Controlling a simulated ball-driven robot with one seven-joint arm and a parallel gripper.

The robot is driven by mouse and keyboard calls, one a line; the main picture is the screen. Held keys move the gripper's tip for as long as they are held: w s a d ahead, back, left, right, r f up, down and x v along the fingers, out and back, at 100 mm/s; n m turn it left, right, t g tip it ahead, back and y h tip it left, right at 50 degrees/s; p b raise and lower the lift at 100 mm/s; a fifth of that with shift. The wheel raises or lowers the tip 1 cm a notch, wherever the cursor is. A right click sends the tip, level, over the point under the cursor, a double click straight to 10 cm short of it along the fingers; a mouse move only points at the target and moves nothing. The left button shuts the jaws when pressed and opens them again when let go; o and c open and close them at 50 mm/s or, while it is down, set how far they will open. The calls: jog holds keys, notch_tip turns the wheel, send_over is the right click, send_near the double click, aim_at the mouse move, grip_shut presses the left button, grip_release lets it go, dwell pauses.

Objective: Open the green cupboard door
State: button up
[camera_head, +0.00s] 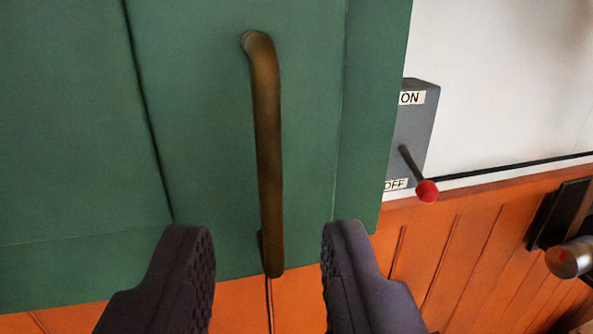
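The green cupboard door (205,110) fills the left and middle of the view and appears shut. Its long brown bar handle (267,150) runs nearly upright down the door's right part. My gripper (270,245) is open, with its two dark fingers at the bottom of the view. The lower end of the handle appears between the fingertips, with a gap on each side. I see no finger touching the handle. How far the fingers are from the door in depth is hard to tell.
Right of the door, a grey switch box (412,135) marked ON and OFF has a red-knobbed lever (426,190), pointing down. Orange wood panelling (450,240) runs below a white wall (500,80). A dark fitting with a metal knob (570,258) stands at the right edge.

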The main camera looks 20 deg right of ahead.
aim_at(270, 196)
jog(key=shift+w+d, duration=0.2)
jog(key=shift+w, duration=0.7)
jog(key=shift+w+d, duration=0.15)
jog(key=shift+w, duration=0.75)
grip_shut()
